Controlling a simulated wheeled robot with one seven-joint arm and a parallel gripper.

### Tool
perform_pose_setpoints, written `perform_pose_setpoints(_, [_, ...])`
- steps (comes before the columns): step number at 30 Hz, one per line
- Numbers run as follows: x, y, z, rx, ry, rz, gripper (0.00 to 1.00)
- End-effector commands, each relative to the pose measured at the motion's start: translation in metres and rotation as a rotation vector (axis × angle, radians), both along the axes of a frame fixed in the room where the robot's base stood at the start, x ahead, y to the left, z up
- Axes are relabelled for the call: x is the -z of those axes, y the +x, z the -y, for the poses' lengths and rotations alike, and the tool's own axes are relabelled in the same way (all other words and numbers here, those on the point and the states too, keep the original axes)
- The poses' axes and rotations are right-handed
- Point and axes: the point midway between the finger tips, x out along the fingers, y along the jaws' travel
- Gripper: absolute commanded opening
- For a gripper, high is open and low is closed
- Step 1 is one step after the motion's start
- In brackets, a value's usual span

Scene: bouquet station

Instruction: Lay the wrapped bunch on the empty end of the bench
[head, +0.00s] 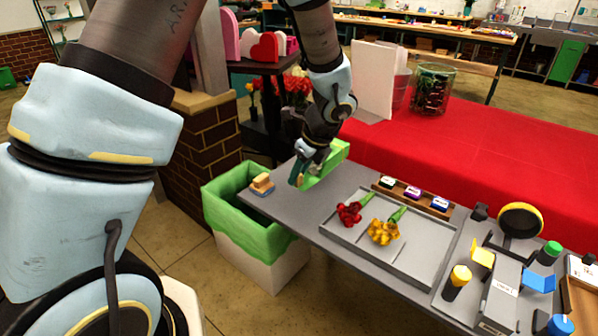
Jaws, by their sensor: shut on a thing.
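My gripper (304,165) is over the far left end of the grey bench (285,205), pointing down. It is shut on a small teal and orange thing (299,173), mostly hidden by the fingers, and I cannot tell what it is. A light green, box-like thing (336,155) is just behind the gripper and partly covered by it. I cannot make out a wrapped bunch for sure. A red flower bunch (349,213) and a yellow flower bunch (383,232) with green stems lie in a grey tray (412,268) on the bench.
Tan blocks on a blue base (262,184) sit at the bench's left corner. A green-lined bin (236,215) stands below that end. A wooden rack (430,213) of small jars is behind the tray. Several tools and a tape-like roll (520,220) crowd the right end.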

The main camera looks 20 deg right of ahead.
Motion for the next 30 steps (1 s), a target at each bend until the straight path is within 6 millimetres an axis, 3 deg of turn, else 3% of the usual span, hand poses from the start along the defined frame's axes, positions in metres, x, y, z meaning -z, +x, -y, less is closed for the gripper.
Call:
perform_pose_setpoints(18, [0.060,0.000,0.000,-0.001,0.000,0.000,0.00])
perform_pose_setpoints(30, [0.066,0.000,0.000,-0.001,0.000,0.000,0.00])
